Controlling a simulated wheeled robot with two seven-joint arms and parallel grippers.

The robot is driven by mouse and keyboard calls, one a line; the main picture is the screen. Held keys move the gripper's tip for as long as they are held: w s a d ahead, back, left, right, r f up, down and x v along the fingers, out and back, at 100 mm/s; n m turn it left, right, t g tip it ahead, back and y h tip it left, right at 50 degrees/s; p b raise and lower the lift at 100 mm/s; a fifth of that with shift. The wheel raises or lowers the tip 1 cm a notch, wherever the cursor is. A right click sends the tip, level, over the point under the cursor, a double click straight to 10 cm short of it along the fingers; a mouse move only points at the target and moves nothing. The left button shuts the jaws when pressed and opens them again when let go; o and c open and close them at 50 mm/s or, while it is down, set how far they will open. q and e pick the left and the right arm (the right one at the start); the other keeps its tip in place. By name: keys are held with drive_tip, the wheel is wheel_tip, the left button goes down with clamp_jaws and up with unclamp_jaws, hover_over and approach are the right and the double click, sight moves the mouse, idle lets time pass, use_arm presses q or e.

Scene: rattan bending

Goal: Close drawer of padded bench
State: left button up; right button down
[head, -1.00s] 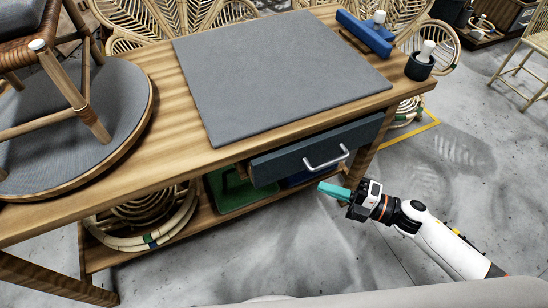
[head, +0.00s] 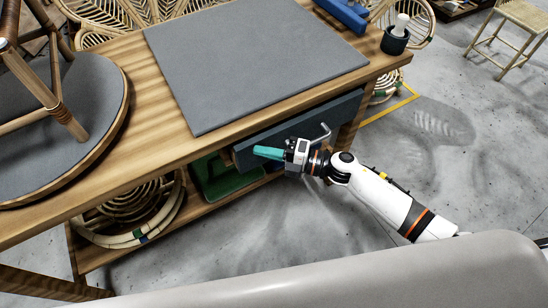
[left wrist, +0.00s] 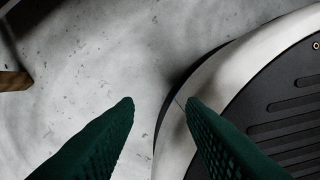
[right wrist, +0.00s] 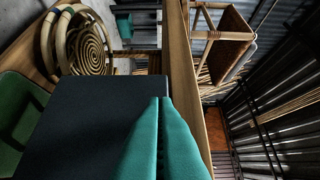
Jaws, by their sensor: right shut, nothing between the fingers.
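The padded bench (head: 165,125) is a wooden table with a grey pad (head: 255,70) on top. Its dark drawer (head: 345,106) sits under the front edge and stands out a little. The silver handle (head: 325,134) is partly behind my right gripper. My right gripper (head: 256,152), with teal fingers, is shut and empty in front of the drawer's left part; I cannot tell whether it touches. In the right wrist view the shut fingers (right wrist: 165,100) overlap the dark drawer front (right wrist: 90,110). My left gripper (left wrist: 158,103) is open and empty above the floor.
A round grey-topped turntable (head: 100,110) with a rattan chair frame (head: 35,110) is at the left. Rattan coils (head: 140,210) and a green bin (head: 220,180) sit on the lower shelf. A dark pot (head: 395,42) stands at the right corner.

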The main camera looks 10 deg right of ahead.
sight(262, 141)
drive_tip(key=shift+w, duration=0.1)
